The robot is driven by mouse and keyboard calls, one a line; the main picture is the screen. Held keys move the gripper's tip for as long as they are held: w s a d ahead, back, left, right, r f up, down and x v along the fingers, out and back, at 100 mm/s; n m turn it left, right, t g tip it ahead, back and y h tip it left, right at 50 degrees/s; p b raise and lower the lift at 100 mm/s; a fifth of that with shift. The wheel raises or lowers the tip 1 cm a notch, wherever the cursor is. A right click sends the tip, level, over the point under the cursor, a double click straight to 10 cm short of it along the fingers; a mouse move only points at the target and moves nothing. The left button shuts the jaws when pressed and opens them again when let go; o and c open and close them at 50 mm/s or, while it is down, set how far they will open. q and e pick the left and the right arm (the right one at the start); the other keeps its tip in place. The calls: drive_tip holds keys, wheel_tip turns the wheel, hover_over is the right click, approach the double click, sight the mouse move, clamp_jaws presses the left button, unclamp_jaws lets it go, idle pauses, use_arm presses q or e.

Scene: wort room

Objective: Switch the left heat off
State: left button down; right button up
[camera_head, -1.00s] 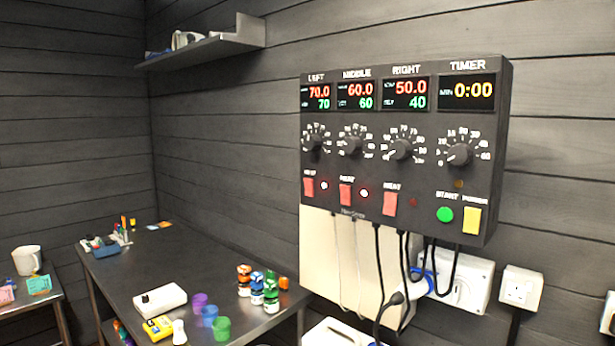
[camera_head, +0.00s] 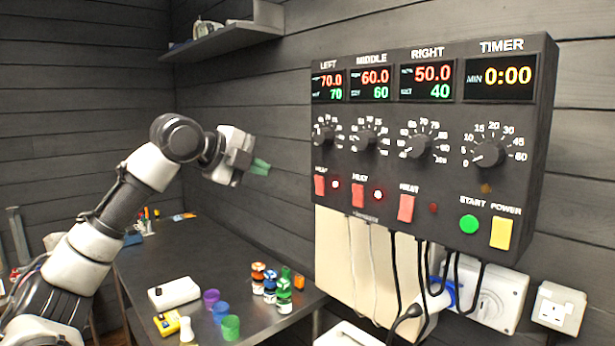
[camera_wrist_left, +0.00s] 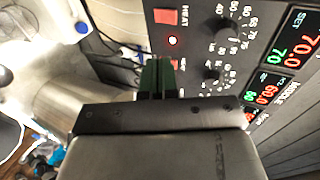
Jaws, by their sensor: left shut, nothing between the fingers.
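The red left heat switch (camera_head: 320,185) is on the lower left of the black control panel (camera_head: 450,130). The red lamp (camera_head: 336,184) beside it is lit. My left gripper (camera_head: 262,167), with green fingertips, is in the air to the left of the panel at about the height of the switches, apart from it. It is shut and empty. In the left wrist view, its fingers (camera_wrist_left: 157,76) point at the panel, and the left heat switch (camera_wrist_left: 167,16) and its lit lamp (camera_wrist_left: 173,41) show above them. My right gripper is not in view.
The middle heat switch (camera_head: 358,195) has a lit lamp; the right heat switch (camera_head: 406,208) has a dim one. Dials sit just above the switches. Cables hang below. A dark table (camera_head: 210,260) with cups and small bottles stands below; a shelf (camera_head: 235,38) is above.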

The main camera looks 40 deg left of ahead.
use_arm(q)
drive_tip(key=shift+w, duration=0.15)
drive_tip(key=p, duration=0.5)
approach(317, 179)
wheel_tip(317, 179, down, 3)
drive_tip(key=w, duration=0.3)
drive_tip(key=w+p, duration=0.1)
drive_tip(key=shift+w+d+r, duration=0.1)
drive_tip(key=shift+w+d, duration=0.2)
drive_tip(key=shift+w, duration=0.1)
drive_tip(key=shift+w+p, duration=0.6)
drive_tip(key=shift+w, duration=0.2)
